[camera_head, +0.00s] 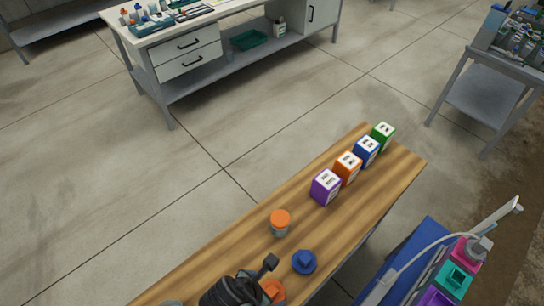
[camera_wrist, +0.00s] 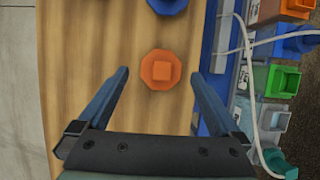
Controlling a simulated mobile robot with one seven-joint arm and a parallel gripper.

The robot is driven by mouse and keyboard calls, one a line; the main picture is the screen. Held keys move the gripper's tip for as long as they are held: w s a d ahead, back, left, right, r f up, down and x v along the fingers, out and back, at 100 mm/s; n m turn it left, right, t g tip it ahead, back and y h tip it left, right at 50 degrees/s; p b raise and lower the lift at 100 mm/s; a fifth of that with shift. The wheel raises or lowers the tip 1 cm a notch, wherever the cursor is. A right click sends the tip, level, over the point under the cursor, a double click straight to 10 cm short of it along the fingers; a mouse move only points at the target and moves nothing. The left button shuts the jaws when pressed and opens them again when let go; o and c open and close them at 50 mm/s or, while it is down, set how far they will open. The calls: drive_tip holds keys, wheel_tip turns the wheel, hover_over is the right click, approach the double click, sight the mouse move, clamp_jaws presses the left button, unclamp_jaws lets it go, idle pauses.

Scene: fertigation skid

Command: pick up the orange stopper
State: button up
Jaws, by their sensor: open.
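The orange stopper (camera_wrist: 161,71) lies on the wooden bench, an eight-sided piece with a square knob on top. In the head view the orange stopper (camera_head: 273,290) is partly hidden by my gripper. My gripper (camera_wrist: 160,78) is open, with one finger to the left and one to the right of the stopper in the wrist view. Neither finger appears to touch it, and nothing is held. The height of the fingers above the bench is hard to tell.
A blue stopper (camera_head: 304,262) lies close by, also at the top of the wrist view (camera_wrist: 167,4). An orange-lidded jar (camera_head: 280,224) stands farther along the bench (camera_head: 258,207), before purple (camera_head: 326,187), orange, blue and green boxes. A blue rack (camera_wrist: 214,110) with cables borders the right.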

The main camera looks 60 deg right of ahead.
sight(271, 291)
drive_tip(key=x, duration=0.4)
drive_tip(key=shift+s+f, duration=0.2)
drive_tip(key=shift+f, duration=0.25)
drive_tip(key=shift+a, duration=0.1)
drive_tip(key=c, duration=1.2)
drive_tip(key=shift+o, duration=0.2)
drive_tip(key=shift+r, duration=0.1)
